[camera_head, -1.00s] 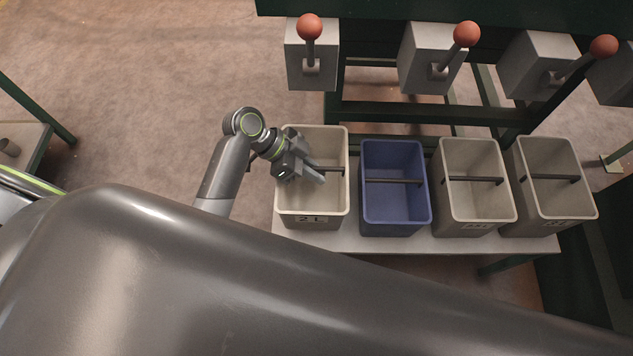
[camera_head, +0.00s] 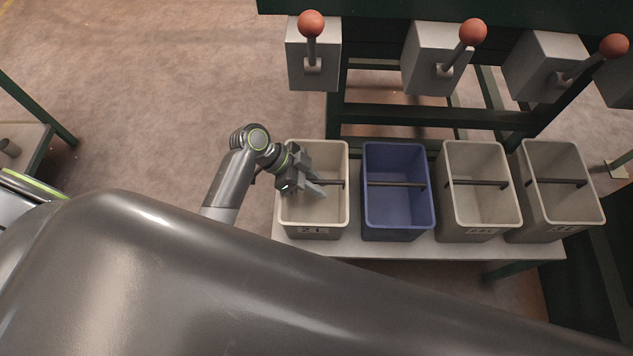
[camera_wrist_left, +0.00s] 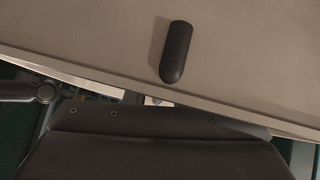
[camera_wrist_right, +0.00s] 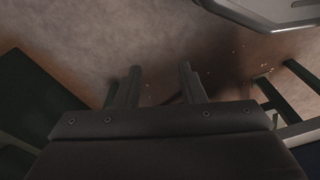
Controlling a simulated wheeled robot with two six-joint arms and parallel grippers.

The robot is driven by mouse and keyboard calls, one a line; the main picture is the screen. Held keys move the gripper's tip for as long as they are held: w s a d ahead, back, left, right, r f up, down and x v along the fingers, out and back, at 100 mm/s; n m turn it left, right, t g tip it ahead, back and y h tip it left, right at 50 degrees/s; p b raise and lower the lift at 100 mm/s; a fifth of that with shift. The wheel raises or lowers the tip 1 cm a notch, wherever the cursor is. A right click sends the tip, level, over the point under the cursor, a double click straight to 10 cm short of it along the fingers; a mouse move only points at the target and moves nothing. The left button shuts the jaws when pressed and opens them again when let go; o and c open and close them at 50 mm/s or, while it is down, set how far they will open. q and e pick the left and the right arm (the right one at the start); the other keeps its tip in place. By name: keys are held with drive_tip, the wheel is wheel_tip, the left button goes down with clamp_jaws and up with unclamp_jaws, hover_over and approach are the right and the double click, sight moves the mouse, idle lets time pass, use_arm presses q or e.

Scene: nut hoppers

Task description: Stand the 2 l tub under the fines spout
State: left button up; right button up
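The 2 l tub (camera_head: 313,231), beige and labelled "2 L", stands upright leftmost in the row on a pale shelf. A dark bar (camera_head: 338,184) crosses its mouth. My left gripper (camera_head: 318,190) reaches into the mouth from the left, its fingers at the bar. Whether they hold the bar is unclear. The left wrist view shows a beige surface (camera_wrist_left: 90,30) with a dark rounded piece (camera_wrist_left: 176,52); no fingers are visible there. My right gripper (camera_wrist_right: 158,85) is open and empty, seen only in the right wrist view. No spout label is readable.
A blue tub (camera_head: 398,235) and two grey-beige tubs (camera_head: 484,232) (camera_head: 552,232) stand to the right on the shelf (camera_head: 400,250). Grey boxes with red-knobbed levers (camera_head: 312,24) (camera_head: 473,32) (camera_head: 614,46) sit on a dark green frame above. The floor at left is open.

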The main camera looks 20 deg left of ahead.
use_arm(q)
drive_tip(key=shift+o, duration=0.6)
